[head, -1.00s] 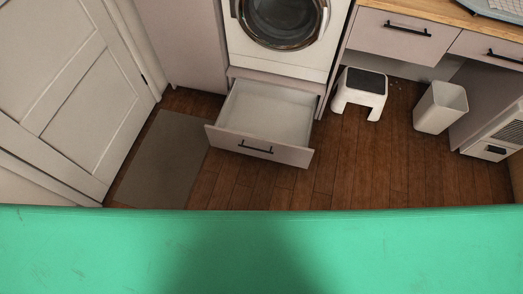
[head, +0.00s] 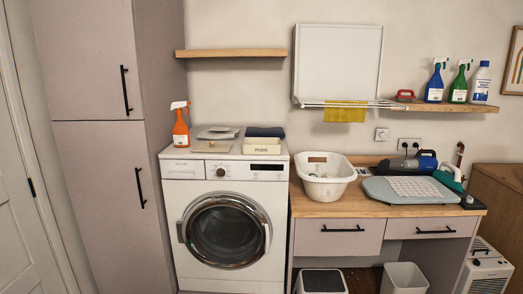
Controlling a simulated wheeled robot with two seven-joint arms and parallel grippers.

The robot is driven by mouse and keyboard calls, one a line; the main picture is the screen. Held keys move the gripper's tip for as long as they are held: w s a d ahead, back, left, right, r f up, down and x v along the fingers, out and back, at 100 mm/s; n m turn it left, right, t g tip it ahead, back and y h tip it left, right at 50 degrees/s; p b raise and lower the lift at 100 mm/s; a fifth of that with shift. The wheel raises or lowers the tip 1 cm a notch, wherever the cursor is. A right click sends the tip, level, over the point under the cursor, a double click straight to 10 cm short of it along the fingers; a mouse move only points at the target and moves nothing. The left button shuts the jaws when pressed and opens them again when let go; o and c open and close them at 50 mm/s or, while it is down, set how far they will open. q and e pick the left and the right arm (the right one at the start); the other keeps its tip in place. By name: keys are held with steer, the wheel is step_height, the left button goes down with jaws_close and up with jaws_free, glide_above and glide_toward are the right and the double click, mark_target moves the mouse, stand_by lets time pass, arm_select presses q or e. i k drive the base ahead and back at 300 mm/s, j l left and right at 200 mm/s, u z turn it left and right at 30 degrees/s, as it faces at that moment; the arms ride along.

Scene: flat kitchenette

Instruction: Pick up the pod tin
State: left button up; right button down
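The pod tin (head: 261,149) is a low cream box with dark lettering that seems to read "PODS". It sits on top of the white washing machine (head: 183,170), near the front edge and right of the middle. A dark blue folded item (head: 265,132) shows just above it in the picture; I cannot tell if it lies on the tin or behind it. Neither of my grippers is in view.
An orange spray bottle (head: 181,128) stands at the machine's back left. A grey flat item (head: 217,132) and a tan flat piece (head: 212,148) lie left of the tin. A white basket (head: 326,190) stands right on the wooden counter. A shelf (head: 230,53) hangs above.

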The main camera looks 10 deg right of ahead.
mark_target(272, 146)
steer(key=i+l, duration=0.3)
steer(key=l, duration=0.2)
steer(key=i+l+z, duration=0.15)
steer(key=l, duration=0.35)
steer(key=i+l, duration=0.4)
